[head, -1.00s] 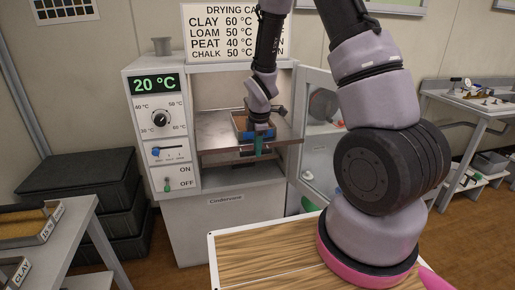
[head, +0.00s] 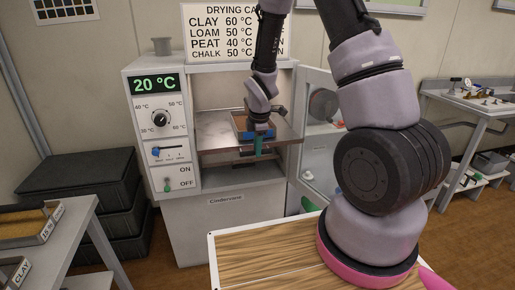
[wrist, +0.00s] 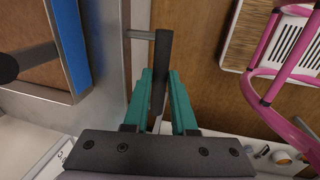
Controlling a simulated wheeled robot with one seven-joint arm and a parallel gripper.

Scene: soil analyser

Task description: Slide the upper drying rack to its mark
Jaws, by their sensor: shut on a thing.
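The upper drying rack (head: 212,128) is a flat metal shelf that sticks out of the open drying cabinet. A blue-edged tray (head: 240,124) with brown content sits on it; its blue edge also shows in the wrist view (wrist: 70,45). My gripper (head: 258,147) is at the rack's front edge. In the wrist view my gripper's green fingers (wrist: 160,78) are closed on the rack's dark bar handle (wrist: 162,48), one finger on each side. A mark for the rack cannot be made out.
The cabinet's control panel (head: 160,130) reads 20 °C, left of the opening. The cabinet door (head: 318,150) stands open at the right. A wood-topped surface (head: 260,250) lies in front. Black cases (head: 85,185) are stacked at the left.

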